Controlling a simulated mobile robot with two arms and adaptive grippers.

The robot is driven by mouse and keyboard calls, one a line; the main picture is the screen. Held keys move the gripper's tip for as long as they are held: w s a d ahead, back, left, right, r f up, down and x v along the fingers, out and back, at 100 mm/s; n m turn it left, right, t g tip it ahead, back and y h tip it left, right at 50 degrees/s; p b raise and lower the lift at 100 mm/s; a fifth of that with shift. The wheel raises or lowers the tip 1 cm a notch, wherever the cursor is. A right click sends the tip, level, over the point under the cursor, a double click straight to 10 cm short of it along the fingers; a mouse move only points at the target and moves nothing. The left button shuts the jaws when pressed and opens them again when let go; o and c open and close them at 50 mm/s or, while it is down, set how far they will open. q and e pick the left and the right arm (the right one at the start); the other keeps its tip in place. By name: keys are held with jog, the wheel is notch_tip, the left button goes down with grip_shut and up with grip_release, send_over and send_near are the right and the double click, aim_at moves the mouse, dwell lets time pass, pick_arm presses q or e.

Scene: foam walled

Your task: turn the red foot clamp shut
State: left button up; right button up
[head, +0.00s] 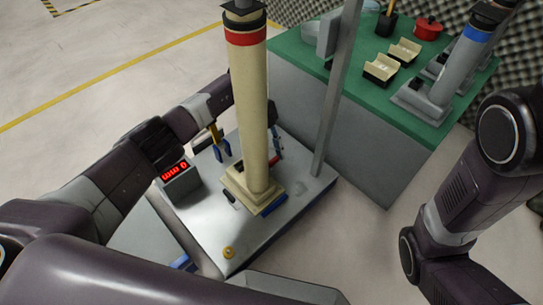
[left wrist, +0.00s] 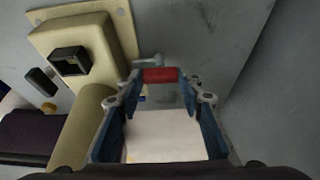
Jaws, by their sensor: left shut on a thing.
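The beige column (head: 253,110) with a red band stands upright on its square foot on a grey metal plate (head: 205,225). The red foot clamp (head: 278,158) sits beside the foot, mostly hidden behind the column in the head view. In the left wrist view the red clamp (left wrist: 160,75) lies across between my fingertips, beside the beige foot (left wrist: 48,38). My left gripper (head: 273,143) reaches behind the column and is largely hidden there. In the left wrist view my left gripper (left wrist: 161,78) is shut on the clamp with its blue-padded fingers. My right gripper is not in view.
A box with a red display (head: 178,178) stands left of the column. A grey post (head: 337,95) rises at the plate's right edge. Behind it, a green-topped bench (head: 405,112) carries a red pot (head: 427,29), cream holders and a blue-banded column (head: 462,55).

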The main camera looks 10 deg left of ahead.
pick_arm(q)
jog(key=o, duration=0.9)
jog(key=v, duration=1.2)
jog(key=shift+s+d, duration=0.1)
